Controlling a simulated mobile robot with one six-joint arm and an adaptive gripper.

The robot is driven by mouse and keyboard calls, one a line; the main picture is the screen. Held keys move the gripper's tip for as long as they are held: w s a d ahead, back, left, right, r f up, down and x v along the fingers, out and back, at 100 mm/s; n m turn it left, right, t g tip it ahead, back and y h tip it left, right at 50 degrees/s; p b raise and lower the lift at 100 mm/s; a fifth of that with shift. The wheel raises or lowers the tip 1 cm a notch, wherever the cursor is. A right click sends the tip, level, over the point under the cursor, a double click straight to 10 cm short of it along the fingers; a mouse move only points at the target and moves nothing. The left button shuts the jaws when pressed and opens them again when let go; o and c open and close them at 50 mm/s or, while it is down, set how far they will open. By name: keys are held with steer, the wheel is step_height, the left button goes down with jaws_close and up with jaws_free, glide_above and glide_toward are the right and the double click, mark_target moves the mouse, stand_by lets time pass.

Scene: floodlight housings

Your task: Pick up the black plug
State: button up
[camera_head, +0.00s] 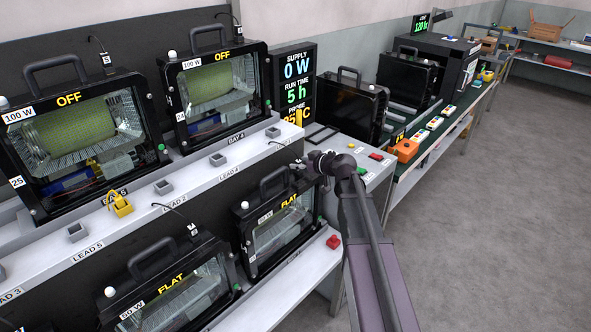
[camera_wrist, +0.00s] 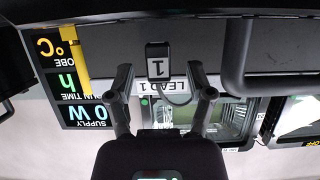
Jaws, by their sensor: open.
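The black plug (camera_wrist: 157,49) shows in the wrist view, which is upside down. It carries a white tag with a 1, and a thin cable curves from it near the LEAD 1 label (camera_wrist: 178,87). My gripper (camera_wrist: 159,72) is open, with one finger on each side of the plug and a gap on both sides. Nothing is held. In the head view my gripper (camera_head: 308,162) is above the right-hand FLAT floodlight (camera_head: 283,228), by the end of the lead shelf. There the plug is too small and covered to make out clearly.
A floodlight handle (camera_wrist: 237,55) stands close to the right finger in the wrist view. The supply display (camera_head: 296,82) with a yellow part stands behind. Other floodlights (camera_head: 75,130) line the rack. A red button (camera_head: 333,241) is on the lower shelf. The floor at right is clear.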

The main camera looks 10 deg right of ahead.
steer(key=shift+w+a+f, duration=0.15)
steer(key=shift+w+a, duration=0.1)
steer(key=shift+w, duration=0.1)
stand_by(0.3)
jaws_close()
